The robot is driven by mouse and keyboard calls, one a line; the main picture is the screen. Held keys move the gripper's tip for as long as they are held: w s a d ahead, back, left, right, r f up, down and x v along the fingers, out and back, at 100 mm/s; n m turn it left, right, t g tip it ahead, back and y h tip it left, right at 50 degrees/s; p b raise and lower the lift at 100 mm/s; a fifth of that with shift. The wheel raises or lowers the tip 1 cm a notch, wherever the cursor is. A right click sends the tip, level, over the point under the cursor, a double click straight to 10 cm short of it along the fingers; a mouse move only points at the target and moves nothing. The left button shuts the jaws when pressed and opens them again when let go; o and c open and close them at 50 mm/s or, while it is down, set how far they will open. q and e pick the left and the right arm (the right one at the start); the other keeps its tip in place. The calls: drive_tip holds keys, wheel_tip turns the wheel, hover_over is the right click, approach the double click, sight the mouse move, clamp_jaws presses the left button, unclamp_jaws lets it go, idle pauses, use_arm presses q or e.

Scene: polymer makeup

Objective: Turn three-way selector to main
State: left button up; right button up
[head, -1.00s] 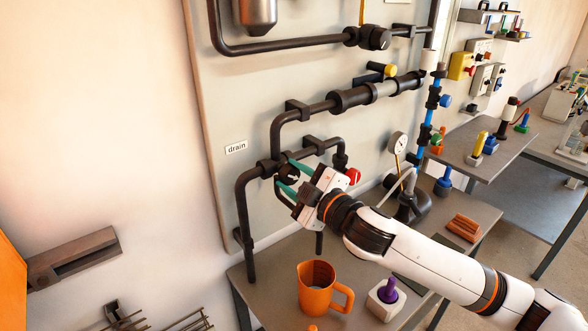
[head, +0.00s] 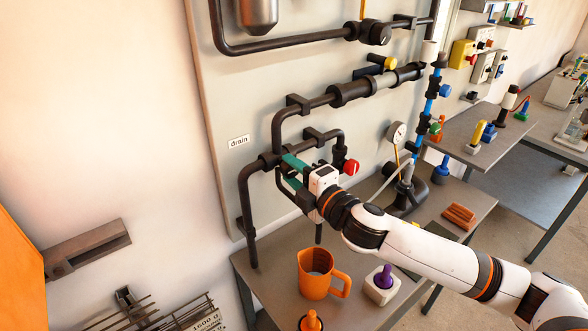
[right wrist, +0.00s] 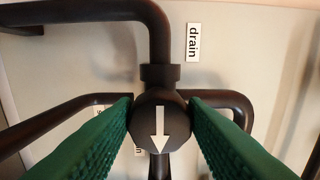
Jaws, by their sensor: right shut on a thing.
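The three-way selector is a dark round knob (right wrist: 160,122) with a white arrow, in the middle of the right wrist view. The arrow points straight down in that view, along a dark pipe. The "drain" label (right wrist: 193,42) is above right of the knob; it also shows in the head view (head: 239,142). Two smaller labels are mostly hidden; one (right wrist: 138,148) shows only its end. My right gripper (head: 287,172) is shut on the knob, a green finger on each side. In the head view the fingers hide the knob. My left gripper is not in view.
Dark pipes (head: 248,205) run around the selector, with a red knob (head: 351,167) close to the gripper's right. Below on the table stand an orange jug (head: 314,275) and a white block with a purple knob (head: 382,288). A pressure gauge (head: 396,132) is further right.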

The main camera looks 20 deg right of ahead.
idle(0.4)
drive_tip(key=o, duration=0.9)
drive_tip(key=shift+o, duration=0.2)
drive_tip(key=b+v, duration=0.4)
drive_tip(key=v, duration=0.8)
